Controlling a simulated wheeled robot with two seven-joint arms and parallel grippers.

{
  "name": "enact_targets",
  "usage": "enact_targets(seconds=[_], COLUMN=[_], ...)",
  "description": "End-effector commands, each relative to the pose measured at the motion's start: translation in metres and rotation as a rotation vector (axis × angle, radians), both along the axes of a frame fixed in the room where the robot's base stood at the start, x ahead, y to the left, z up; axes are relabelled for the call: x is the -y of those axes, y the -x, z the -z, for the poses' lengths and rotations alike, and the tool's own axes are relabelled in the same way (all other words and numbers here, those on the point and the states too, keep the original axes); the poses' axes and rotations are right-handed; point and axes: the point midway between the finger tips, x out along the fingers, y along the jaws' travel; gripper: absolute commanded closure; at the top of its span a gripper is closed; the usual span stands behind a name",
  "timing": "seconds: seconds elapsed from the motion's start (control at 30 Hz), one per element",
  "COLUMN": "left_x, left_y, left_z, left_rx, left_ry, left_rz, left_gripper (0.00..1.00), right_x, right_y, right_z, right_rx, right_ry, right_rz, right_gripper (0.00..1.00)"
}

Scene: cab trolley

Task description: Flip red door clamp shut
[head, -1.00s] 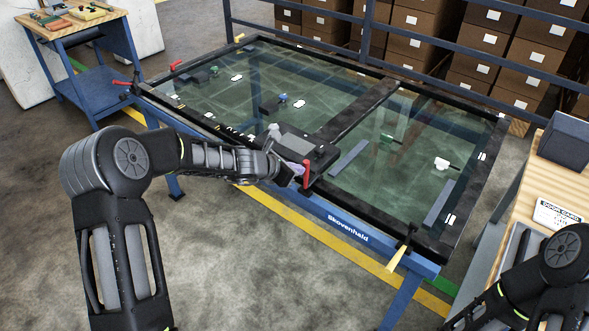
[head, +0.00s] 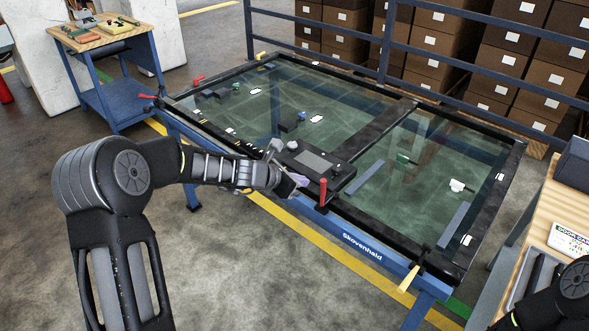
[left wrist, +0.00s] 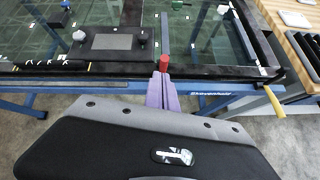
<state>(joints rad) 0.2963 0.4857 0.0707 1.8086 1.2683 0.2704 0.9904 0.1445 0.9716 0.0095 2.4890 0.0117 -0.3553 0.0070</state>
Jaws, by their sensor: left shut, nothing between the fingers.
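The red door clamp (head: 322,192) is at the near edge of the glazed door frame, beside the black lock box. Its red handle stands upright. My left gripper (head: 300,180) has purple fingers. It is shut and empty, just left of the red handle in the head view. In the left wrist view the shut fingers (left wrist: 162,88) point at the red handle (left wrist: 164,63), close to it; I cannot tell whether they touch. The door (head: 375,205) lies on a blue trolley (head: 355,244). My right gripper is out of view; only part of that arm shows at lower right.
Other red handles (head: 147,96) (head: 197,79) are at the door's left end. A yellow handle (head: 408,278) stands out at the near right corner. The lock box (head: 312,163) rises from the frame. A wooden bench (head: 540,225) is at right. Floor in front is clear.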

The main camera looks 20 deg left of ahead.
Motion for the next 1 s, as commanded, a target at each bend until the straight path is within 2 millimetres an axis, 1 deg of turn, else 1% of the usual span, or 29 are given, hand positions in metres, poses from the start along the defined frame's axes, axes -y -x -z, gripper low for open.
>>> enact_targets(seconds=[0.03, 0.1, 0.2, 0.27, 0.87, 0.93, 1.0], left_x=[-0.002, -0.004, -0.006, -0.007, -0.008, -0.009, -0.015], left_y=[0.002, 0.005, 0.008, 0.01, 0.011, 0.01, 0.01], left_z=[-0.013, -0.023, -0.032, -0.035, -0.036, -0.036, -0.033], left_rx=[0.002, 0.001, 0.0, -0.002, 0.0, 0.012, 0.032], left_ry=[-0.003, -0.003, -0.002, -0.002, -0.009, -0.038, -0.118], left_rz=[0.0, 0.0, -0.001, -0.002, 0.003, 0.019, 0.052], left_gripper=[1.0, 1.0, 1.0, 1.0, 1.0, 1.0, 1.0], right_x=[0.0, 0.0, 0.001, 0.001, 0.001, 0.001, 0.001], right_y=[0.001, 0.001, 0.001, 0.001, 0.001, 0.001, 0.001], right_z=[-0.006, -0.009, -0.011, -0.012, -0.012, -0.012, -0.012], right_rx=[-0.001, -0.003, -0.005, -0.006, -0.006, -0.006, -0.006], right_ry=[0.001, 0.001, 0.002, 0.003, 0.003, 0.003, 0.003], right_rz=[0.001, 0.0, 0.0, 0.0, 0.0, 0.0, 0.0], right_gripper=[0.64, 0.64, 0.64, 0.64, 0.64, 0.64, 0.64])
